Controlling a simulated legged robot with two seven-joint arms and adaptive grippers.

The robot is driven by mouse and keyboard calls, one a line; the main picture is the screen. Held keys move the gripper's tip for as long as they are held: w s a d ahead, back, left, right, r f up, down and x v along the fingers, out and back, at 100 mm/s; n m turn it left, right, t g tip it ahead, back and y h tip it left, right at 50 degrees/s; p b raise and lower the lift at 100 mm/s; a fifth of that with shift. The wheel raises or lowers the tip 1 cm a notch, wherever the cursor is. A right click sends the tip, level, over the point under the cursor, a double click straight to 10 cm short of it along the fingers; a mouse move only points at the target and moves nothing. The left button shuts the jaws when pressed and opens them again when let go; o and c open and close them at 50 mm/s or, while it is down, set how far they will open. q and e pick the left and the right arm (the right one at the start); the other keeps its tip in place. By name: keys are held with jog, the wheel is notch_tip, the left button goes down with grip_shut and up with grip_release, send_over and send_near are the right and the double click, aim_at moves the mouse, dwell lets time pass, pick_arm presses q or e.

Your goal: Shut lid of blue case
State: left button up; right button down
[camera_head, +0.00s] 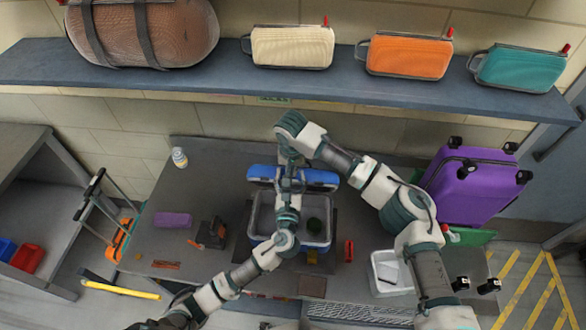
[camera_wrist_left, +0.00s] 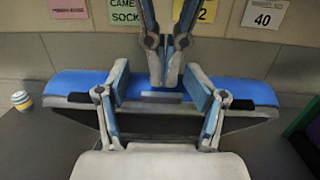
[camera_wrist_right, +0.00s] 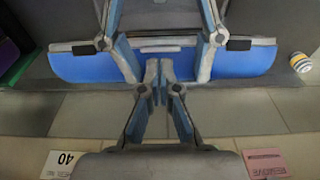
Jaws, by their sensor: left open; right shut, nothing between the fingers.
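The blue case (camera_head: 327,240) sits on the dark table with its blue lid (camera_head: 320,180) raised at the back edge. A dark green item (camera_head: 314,226) lies inside it. My left gripper (camera_head: 290,184) reaches over the case to the lid. Its fingers are spread wide in front of the lid in the left wrist view (camera_wrist_left: 160,88). My right gripper (camera_head: 290,160) comes down from behind the lid. It is shut and empty, with its tips near the middle of the lid (camera_wrist_right: 85,67) in the right wrist view (camera_wrist_right: 160,72). I cannot tell whether either gripper touches the lid.
A purple suitcase (camera_head: 478,185) stands at the right. A white bin (camera_head: 385,285) is right of the case. A shelf (camera_head: 220,88) with bags runs along the wall.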

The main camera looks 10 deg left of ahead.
pick_arm(q)
jog(key=shift+s+f, duration=0.15)
jog(key=shift+f, duration=0.15)
